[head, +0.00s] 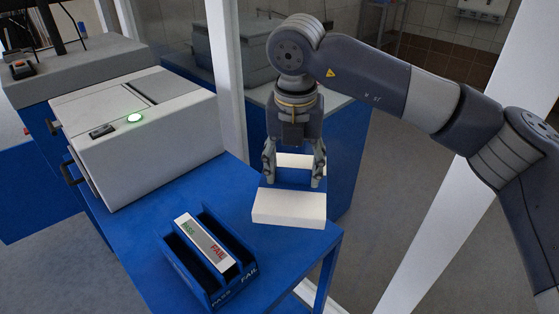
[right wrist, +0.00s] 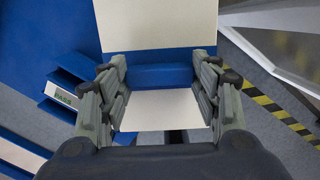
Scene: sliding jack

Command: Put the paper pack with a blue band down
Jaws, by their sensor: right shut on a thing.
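The white paper pack with a blue band (head: 289,208) is at the right end of the blue table (head: 140,225) in the head view. My right gripper (head: 293,180) comes down from above with its fingers on both sides of the pack's blue band. In the right wrist view the right gripper (right wrist: 165,95) is shut on the pack's blue band (right wrist: 162,75), with white paper showing on both sides of it. I cannot tell whether the pack touches the table. My left gripper is not in view.
A blue tray (head: 207,262) with PASS and FAIL slots stands left of the pack. A light grey machine (head: 140,130) with a green-lit button stands at the back left of the table. A white post (head: 227,75) rises behind it. The table's right edge is close to the pack.

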